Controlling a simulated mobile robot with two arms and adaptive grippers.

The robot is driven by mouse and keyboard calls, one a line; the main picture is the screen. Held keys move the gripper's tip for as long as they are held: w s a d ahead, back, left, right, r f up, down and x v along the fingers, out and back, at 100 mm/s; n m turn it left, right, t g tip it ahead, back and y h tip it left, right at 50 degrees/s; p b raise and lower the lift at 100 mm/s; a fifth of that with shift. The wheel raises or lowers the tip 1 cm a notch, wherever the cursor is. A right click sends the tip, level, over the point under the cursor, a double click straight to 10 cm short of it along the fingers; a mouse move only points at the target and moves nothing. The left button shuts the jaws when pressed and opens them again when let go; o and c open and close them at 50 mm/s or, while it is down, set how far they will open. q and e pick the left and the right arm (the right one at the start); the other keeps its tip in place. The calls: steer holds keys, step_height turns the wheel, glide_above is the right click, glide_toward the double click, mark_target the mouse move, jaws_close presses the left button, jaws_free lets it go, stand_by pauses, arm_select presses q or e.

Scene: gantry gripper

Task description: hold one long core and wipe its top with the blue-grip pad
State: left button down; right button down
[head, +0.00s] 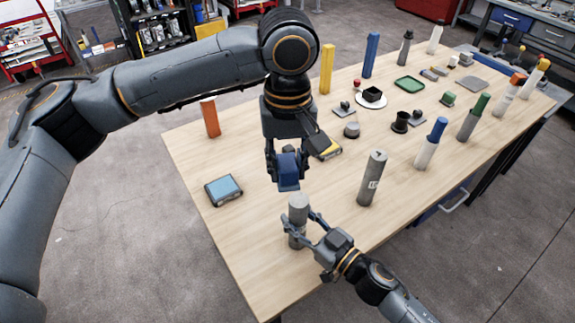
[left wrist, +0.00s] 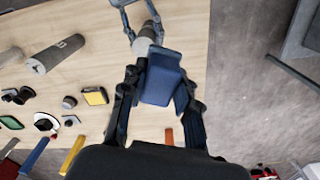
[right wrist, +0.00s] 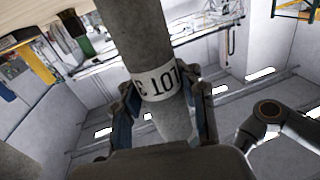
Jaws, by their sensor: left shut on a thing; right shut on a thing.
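My left gripper (head: 286,168) is shut on the blue-grip pad (head: 289,178), which also shows between the fingers in the left wrist view (left wrist: 162,80). A grey long core (head: 298,205) stands upright near the table's front edge. My right gripper (head: 301,226) is shut around this core from the front. In the right wrist view the core (right wrist: 136,35) carries a white label with black print between my fingers. The pad is just above the core's top in the head view; I cannot tell whether they touch. The pad's underside is hidden.
Another labelled grey core (head: 372,178) stands to the right on the wooden table (head: 240,250). A blue-topped pad (head: 223,190) lies at the left, and a yellow-and-black block (head: 324,147) lies behind my left gripper. Several cylinders and small parts fill the right and back.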

steer(key=c, duration=0.7)
jaws_free()
steer(key=v, duration=1.2)
